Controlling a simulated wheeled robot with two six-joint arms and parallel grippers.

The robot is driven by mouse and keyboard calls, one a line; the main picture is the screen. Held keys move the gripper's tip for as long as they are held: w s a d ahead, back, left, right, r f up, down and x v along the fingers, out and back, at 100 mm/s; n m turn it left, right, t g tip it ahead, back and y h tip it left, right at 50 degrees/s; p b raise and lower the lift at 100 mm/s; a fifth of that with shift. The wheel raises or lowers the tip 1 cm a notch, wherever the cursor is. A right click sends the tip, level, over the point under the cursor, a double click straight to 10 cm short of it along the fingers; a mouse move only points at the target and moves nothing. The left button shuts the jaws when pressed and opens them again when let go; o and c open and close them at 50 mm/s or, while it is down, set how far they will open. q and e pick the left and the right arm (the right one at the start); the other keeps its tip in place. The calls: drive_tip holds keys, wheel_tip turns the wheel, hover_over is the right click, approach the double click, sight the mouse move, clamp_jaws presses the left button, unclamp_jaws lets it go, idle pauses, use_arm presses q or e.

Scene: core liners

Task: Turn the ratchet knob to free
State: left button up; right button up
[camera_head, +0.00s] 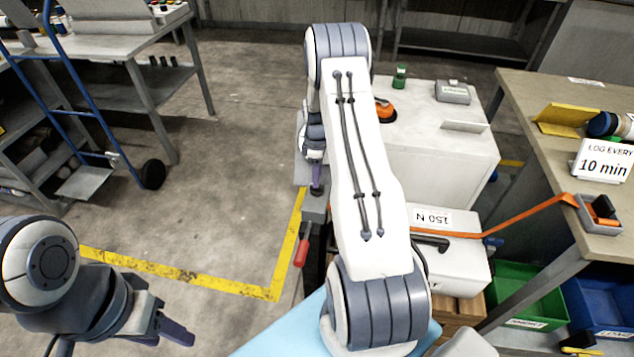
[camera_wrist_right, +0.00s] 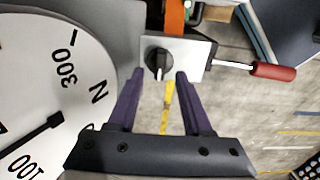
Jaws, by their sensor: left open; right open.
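The ratchet knob (camera_wrist_right: 154,62) is a round black knob with a pale pointer line, on a light plate (camera_wrist_right: 190,55) in the right wrist view. My right gripper (camera_wrist_right: 160,76) is open, with its purple fingertips either side of the knob in the picture; I cannot tell whether they touch it. In the head view the right gripper (camera_head: 316,188) hangs beyond my arm, which hides the knob. A lever with a red handle (camera_wrist_right: 272,71) sticks out right of the plate; the handle also shows in the head view (camera_head: 301,252). My left gripper (camera_head: 170,325) is open and empty at lower left.
A white dial (camera_wrist_right: 45,85) marked 100 and 300 N fills the wrist view's left, its needle between those marks. An orange strap (camera_head: 525,218) runs from a white case (camera_head: 455,265) to the right table (camera_head: 545,100). Open floor (camera_head: 225,190) lies left.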

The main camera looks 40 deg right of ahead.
drive_tip(key=shift+f, duration=1.75)
clamp_jaws()
